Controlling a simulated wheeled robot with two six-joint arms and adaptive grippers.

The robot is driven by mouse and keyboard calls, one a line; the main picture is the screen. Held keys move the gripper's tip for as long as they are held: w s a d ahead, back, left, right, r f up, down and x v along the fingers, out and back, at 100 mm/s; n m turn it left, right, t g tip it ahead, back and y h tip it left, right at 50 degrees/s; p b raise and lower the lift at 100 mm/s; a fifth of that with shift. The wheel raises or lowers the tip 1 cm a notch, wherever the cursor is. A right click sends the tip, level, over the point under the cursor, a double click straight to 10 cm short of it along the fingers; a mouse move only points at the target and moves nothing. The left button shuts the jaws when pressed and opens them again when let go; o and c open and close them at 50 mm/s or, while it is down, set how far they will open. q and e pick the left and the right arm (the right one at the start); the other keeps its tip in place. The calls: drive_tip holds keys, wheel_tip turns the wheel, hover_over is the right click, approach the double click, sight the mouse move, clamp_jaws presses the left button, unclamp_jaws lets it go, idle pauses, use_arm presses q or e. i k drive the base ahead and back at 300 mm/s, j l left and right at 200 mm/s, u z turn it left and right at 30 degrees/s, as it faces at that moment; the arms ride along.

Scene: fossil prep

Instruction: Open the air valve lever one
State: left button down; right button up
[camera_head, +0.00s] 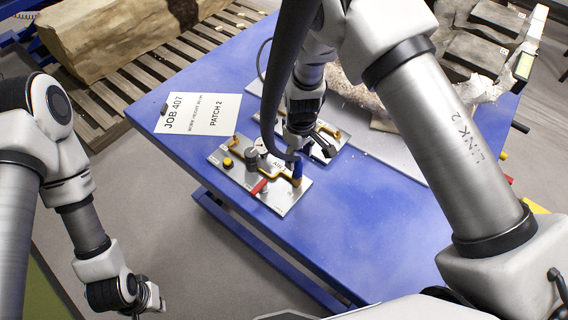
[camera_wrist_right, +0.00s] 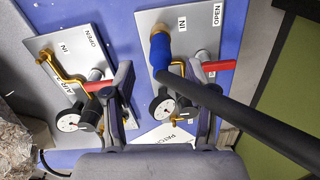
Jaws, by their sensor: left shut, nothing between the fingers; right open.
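Two grey valve panels lie on the blue table. The nearer panel (camera_head: 292,200) has a red lever (camera_head: 258,187), brass pipe, a gauge and a blue hose fitting (camera_head: 297,171). In the right wrist view its red lever (camera_wrist_right: 218,65) points right, below an OPEN label. The farther panel (camera_wrist_right: 48,20) has another red lever (camera_wrist_right: 97,87), partly hidden by a finger. My right gripper (camera_head: 312,148) is open above the panels, its fingers apart and empty; contact with either lever is unclear. My left gripper (camera_head: 152,298) is shut and empty, off the table at lower left. Panel numbers are unreadable.
A dark hose (camera_wrist_right: 250,115) runs from the blue fitting past my right gripper. A JOB 407 sheet (camera_head: 200,113) lies on the table's left part. A pale fossil block (camera_head: 350,95) is partly hidden behind my right arm. The table's front (camera_head: 350,240) is clear.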

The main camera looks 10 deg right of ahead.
sight(259, 189)
drive_tip(key=k, duration=1)
